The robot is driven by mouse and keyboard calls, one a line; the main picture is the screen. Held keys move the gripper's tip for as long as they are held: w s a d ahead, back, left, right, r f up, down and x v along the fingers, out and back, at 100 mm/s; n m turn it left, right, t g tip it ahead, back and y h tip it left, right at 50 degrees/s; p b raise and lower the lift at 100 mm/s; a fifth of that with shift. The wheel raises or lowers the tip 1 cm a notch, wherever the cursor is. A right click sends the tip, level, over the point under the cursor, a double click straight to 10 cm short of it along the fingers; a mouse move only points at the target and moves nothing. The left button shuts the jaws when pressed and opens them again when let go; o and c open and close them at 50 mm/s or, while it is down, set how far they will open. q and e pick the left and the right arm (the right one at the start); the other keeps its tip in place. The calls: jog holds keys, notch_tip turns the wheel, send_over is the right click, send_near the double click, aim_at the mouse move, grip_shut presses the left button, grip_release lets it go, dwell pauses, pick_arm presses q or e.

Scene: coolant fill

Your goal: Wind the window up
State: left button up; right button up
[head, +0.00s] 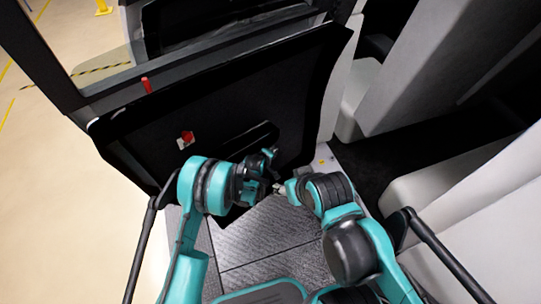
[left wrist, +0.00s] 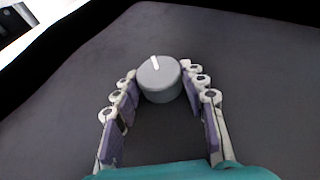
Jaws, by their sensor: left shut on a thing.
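The black car door (head: 215,105) stands open in the head view, with its window opening above the panel. A pale strip that looks like window glass (head: 112,72) shows low in that opening; its exact height is hard to tell. My left gripper (head: 271,163) is at the lower right of the door panel. In the left wrist view its two padded fingers (left wrist: 160,88) are shut on a round grey knob (left wrist: 159,78) with a white line on top. The knob is hidden in the head view. My right gripper (head: 279,188) is just below the left one, its fingers too small to read.
A red pin (head: 146,85) stands on the door sill and a red switch (head: 186,138) sits on the panel. A dark armrest recess (head: 245,140) is beside my left gripper. Pale seats (head: 425,70) fill the right side. Grey floor (head: 265,235) lies below.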

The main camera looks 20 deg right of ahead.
dwell(0.3)
pick_arm(q)
jog(key=o, duration=1.2)
jog(key=shift+c, duration=0.2)
jog(key=v, duration=1.2)
